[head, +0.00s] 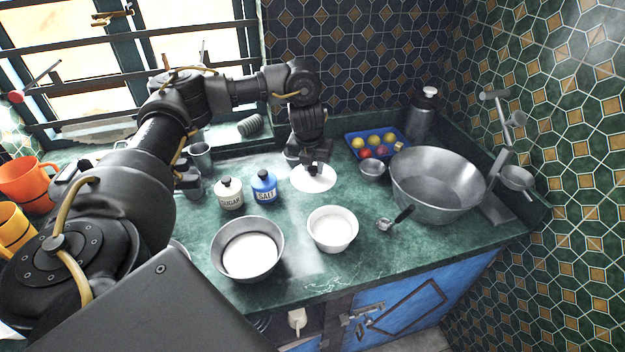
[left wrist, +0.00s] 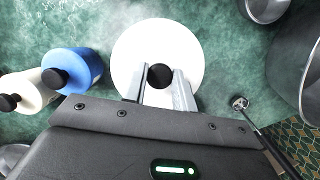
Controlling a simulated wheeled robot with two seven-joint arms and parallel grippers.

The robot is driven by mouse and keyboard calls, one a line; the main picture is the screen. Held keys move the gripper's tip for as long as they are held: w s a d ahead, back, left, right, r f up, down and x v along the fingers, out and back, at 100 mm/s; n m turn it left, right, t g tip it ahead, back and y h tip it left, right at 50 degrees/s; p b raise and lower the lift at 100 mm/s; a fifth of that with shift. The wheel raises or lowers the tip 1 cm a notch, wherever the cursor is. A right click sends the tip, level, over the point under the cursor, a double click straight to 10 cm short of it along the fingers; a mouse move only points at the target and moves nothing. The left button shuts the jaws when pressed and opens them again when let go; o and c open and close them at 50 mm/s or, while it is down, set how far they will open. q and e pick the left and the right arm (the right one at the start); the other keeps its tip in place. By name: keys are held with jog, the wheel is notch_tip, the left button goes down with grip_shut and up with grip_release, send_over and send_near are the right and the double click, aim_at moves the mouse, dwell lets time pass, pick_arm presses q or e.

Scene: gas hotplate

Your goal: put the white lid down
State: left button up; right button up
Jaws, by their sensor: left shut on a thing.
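The white lid (head: 313,181) is a round disc with a black knob (left wrist: 160,76) on top. My left gripper (head: 314,168) points down over it, near the back of the green counter, and is shut on the knob. In the left wrist view the two fingers of the left gripper (left wrist: 159,88) are on either side of the knob, and the lid (left wrist: 185,48) spreads out beneath them. The lid looks roughly level and at or close to the counter; I cannot tell if it touches. My right gripper is not in view.
Blue salt jar (head: 264,187) and white sugar jar (head: 230,193) stand left of the lid. A white-filled bowl (head: 333,245) and a pan (head: 219,263) are in front. Right are a small metal bowl (head: 372,171), a large basin (head: 432,207) and a blue tray (head: 350,138).

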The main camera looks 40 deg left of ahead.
aim_at(313, 168)
pick_arm(q)
jog(key=f, duration=0.1)
jog(key=w+a+f, duration=0.1)
jog(key=f+b, duration=0.1)
jog(key=shift+w+a+f, duration=0.15)
jog(key=shift+w, duration=0.15)
jog(key=shift+w+a+f, duration=0.25)
jog(key=shift+w+a, duration=0.05)
jog(key=shift+w, duration=0.05)
jog(key=shift+w+a+f, duration=0.15)
jog(key=shift+f, duration=0.3)
notch_tip(313, 168, down, 3)
jog(key=shift+r, duration=0.1)
jog(key=o, duration=1)
jog(key=shift+c, duration=0.2)
